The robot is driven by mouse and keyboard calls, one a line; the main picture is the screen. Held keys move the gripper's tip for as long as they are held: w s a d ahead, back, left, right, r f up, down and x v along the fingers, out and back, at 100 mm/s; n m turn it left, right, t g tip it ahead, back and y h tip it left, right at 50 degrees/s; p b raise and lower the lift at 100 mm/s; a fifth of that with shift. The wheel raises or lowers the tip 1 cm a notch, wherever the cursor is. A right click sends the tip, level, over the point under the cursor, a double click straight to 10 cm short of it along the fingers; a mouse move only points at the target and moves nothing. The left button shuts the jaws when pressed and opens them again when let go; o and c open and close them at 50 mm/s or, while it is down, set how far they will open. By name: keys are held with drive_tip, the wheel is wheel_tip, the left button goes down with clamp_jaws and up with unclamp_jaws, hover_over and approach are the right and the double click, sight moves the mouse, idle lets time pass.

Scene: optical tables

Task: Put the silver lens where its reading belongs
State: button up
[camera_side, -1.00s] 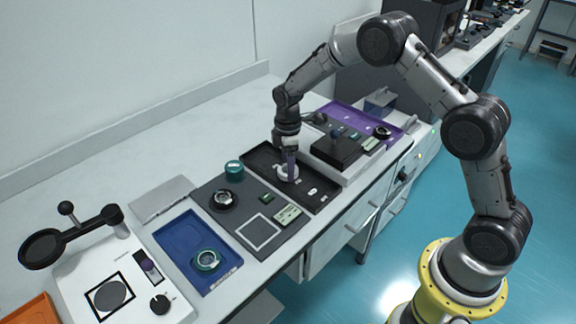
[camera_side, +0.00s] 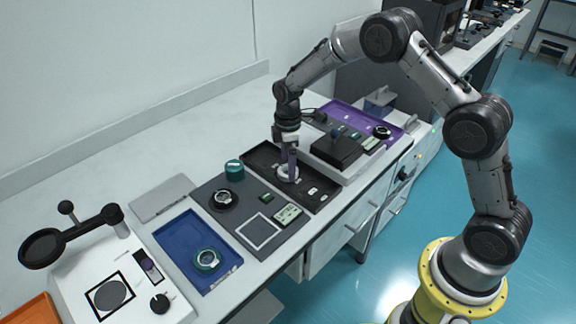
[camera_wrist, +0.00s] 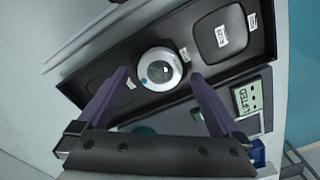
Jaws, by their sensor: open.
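The silver lens (camera_wrist: 160,69) is a round pale ring with a grey glass centre. It lies in the black tray (camera_wrist: 196,21), between two dark labelled pads, and also shows in the side view (camera_side: 288,173). My gripper (camera_wrist: 161,75) is open above the lens, with its purple fingers apart on either side of it in the wrist view. In the side view my gripper (camera_side: 288,163) points down over the lens; one finger partly hides it. I cannot tell whether the fingers touch it.
A grey panel with a small display (camera_side: 288,214) and a white square outline lies left of the black tray. A blue tray (camera_side: 178,244) holds a green-rimmed lens (camera_side: 207,259). A purple tray (camera_side: 347,116) and a black box (camera_side: 337,150) stand on the right.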

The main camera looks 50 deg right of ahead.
wheel_tip(320, 180, up, 11)
idle(0.3)
drive_tip(key=s+a+r+m+t, duration=0.1)
drive_tip(key=s+r+m+t, duration=0.3)
drive_tip(key=s+r, duration=0.95)
drive_tip(key=s+f+m+t, duration=0.1)
drive_tip(key=s+m, duration=0.6)
drive_tip(key=s, duration=1.2)
drive_tip(key=shift+s+a+t, duration=0.3)
drive_tip(key=shift+a, duration=0.1)
